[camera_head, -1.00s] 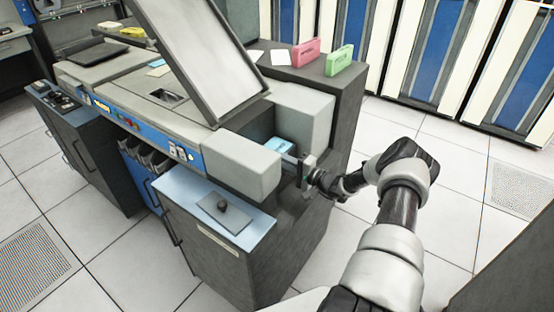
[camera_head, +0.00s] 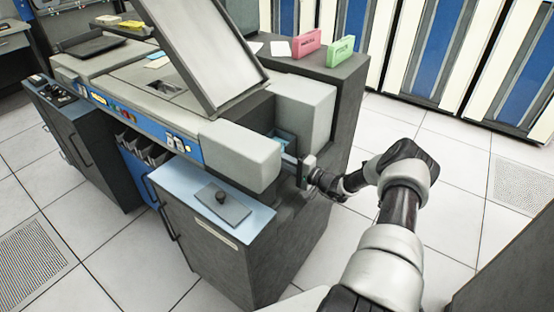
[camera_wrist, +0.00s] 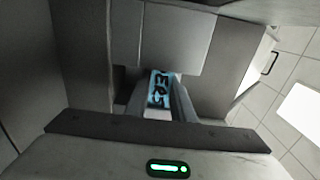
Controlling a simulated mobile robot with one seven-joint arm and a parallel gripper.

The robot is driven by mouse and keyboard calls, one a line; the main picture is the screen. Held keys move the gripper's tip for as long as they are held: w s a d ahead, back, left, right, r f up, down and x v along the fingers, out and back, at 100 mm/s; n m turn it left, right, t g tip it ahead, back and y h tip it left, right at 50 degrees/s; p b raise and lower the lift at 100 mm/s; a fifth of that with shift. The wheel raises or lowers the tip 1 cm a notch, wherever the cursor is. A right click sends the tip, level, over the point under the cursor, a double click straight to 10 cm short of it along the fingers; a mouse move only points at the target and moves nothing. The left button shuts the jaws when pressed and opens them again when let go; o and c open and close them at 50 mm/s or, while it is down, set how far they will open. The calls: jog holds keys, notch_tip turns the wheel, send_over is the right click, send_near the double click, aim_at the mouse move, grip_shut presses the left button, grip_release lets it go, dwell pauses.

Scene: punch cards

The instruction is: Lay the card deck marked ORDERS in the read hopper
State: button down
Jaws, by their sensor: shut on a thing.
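A light-blue card deck (camera_head: 284,136) shows only in part, down between two grey blocks of the machine. I take this recess to be the read hopper, with its grey wall (camera_head: 305,95) beside the deck. My gripper (camera_head: 292,153) reaches in from the right and is shut on the deck. In the wrist view the deck (camera_wrist: 160,88) sits between my fingers (camera_wrist: 165,102), with dark lettering partly readable as the end of ORDERS. Grey walls stand close around it. I cannot tell whether the deck touches the hopper floor.
A grey plate with a dark knob (camera_head: 222,203) lies on the blue-topped shelf in front. A pink deck (camera_head: 306,43) and a green deck (camera_head: 341,51) stand on the dark top behind. A raised grey lid (camera_head: 205,55) leans over the machine.

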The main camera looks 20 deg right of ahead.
jog(key=c, duration=1.4)
grip_release()
jog(key=shift+c, duration=0.2)
jog(key=p+v, duration=0.1)
jog(key=v, duration=1.6)
jog(key=shift+s, duration=0.2)
jog(key=shift+d, duration=0.1)
